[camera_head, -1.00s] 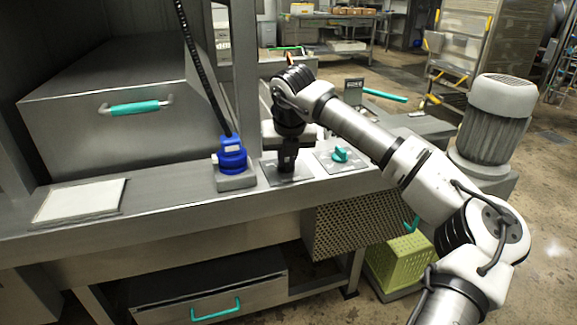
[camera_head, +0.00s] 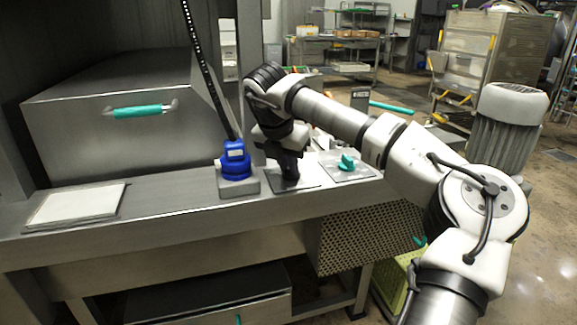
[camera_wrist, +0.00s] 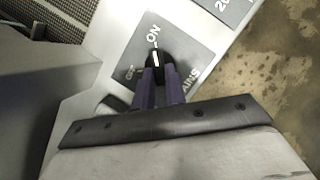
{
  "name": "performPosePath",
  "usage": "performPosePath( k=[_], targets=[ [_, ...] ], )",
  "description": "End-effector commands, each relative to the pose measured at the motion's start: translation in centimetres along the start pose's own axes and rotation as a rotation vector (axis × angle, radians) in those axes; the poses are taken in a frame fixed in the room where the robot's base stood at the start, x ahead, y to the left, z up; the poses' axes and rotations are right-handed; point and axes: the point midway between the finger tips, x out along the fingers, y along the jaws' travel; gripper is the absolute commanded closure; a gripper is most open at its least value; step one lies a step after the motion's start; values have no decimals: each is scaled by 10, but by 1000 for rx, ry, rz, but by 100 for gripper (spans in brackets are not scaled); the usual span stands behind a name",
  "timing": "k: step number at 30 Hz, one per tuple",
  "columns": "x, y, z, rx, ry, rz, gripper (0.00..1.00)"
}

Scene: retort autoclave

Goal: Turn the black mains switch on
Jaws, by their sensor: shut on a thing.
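The black mains switch (camera_wrist: 154,59) sits on a grey plate (camera_wrist: 187,52) marked ON, OFF and MAINS in the wrist view. Its white pointer line points towards the ON mark. My gripper (camera_wrist: 160,84) is shut on the switch, with its two fingers on either side of the knob. In the head view my gripper (camera_head: 289,173) reaches down to the plate (camera_head: 309,184) on the steel ledge and hides the switch.
A blue plug (camera_head: 235,166) with a black cable stands just left of my gripper. A turquoise-handled switch (camera_head: 347,162) sits on another plate to the right. A white pad (camera_head: 75,206) lies on the ledge at left. A grey motor (camera_head: 506,120) stands at right.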

Motion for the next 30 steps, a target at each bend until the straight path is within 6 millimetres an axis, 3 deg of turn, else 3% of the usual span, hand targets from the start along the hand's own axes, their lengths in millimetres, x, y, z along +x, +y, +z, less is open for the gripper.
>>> performPosePath(
  k=[13,14,18,30],
  targets=[
    [-1,0,1,11,-2,-2,100],
    [-1,0,1,11,-2,-2,85],
    [-1,0,1,10,-1,-2,66],
    [-8,0,1,9,-2,-3,65]
  ],
)
